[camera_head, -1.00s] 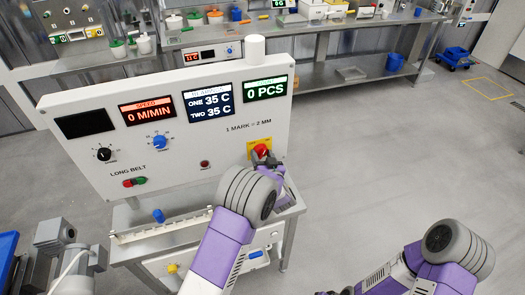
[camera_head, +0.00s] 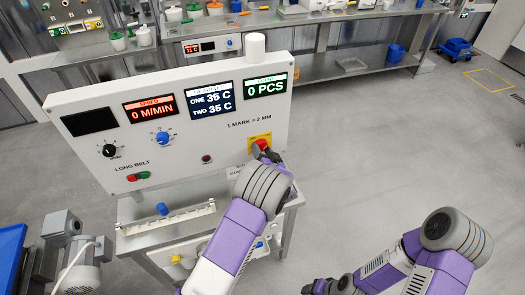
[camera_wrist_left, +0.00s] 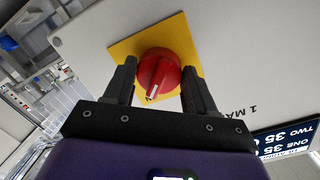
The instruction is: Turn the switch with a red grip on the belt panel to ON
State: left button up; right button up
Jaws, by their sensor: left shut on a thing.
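The switch's red grip (camera_wrist_left: 165,64) sits on a yellow square plate (camera_wrist_left: 122,47) at the right end of the white belt panel (camera_head: 110,90). It also shows at the panel's right edge in the head view (camera_head: 262,144). My left gripper (camera_wrist_left: 158,80) has one finger on each side of the red grip and is shut on it. The grip's white pointer line points down and slightly left in the left wrist view. The ON and OFF lettering is not readable. In the head view my left wrist partly hides the gripper.
The panel also has a black knob (camera_head: 110,151), a blue knob (camera_head: 163,138), red and green buttons (camera_head: 139,176) and lit displays, including a speed display (camera_head: 150,109) reading 0 M/MIN. A grey motor (camera_head: 60,236) stands lower left. Open floor lies right of the panel.

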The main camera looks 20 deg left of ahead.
pick_arm(q)
jog(key=o, duration=1)
jog(key=shift+o, duration=0.2)
jog(key=v, duration=0.7)
jog(key=shift+s+d, duration=0.15)
jog(key=shift+s, duration=0.1)
